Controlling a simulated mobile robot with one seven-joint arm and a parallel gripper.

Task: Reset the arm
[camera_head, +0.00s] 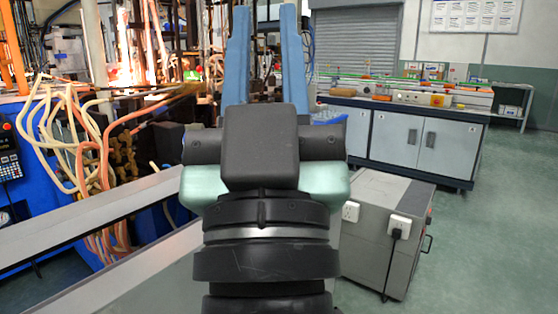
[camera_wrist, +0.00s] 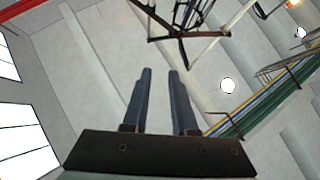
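My gripper (camera_head: 264,38) stands upright in the middle of the head view, its two blue fingers pointing up and spread apart. The space between the fingers is empty. The wrist view also shows my gripper (camera_wrist: 159,74) with both fingers apart and nothing between them. Beyond the fingers in that view are a pale ceiling (camera_wrist: 90,60), lamps and pipes. My gripper touches nothing that I can see.
At the left is flame machinery (camera_head: 130,70) with bright glow, orange and cream hoses (camera_head: 75,140) and a blue housing (camera_head: 40,190). A grey box (camera_head: 375,235) with sockets stands at right, before a lab bench (camera_head: 410,140). Green floor (camera_head: 490,240) is clear at far right.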

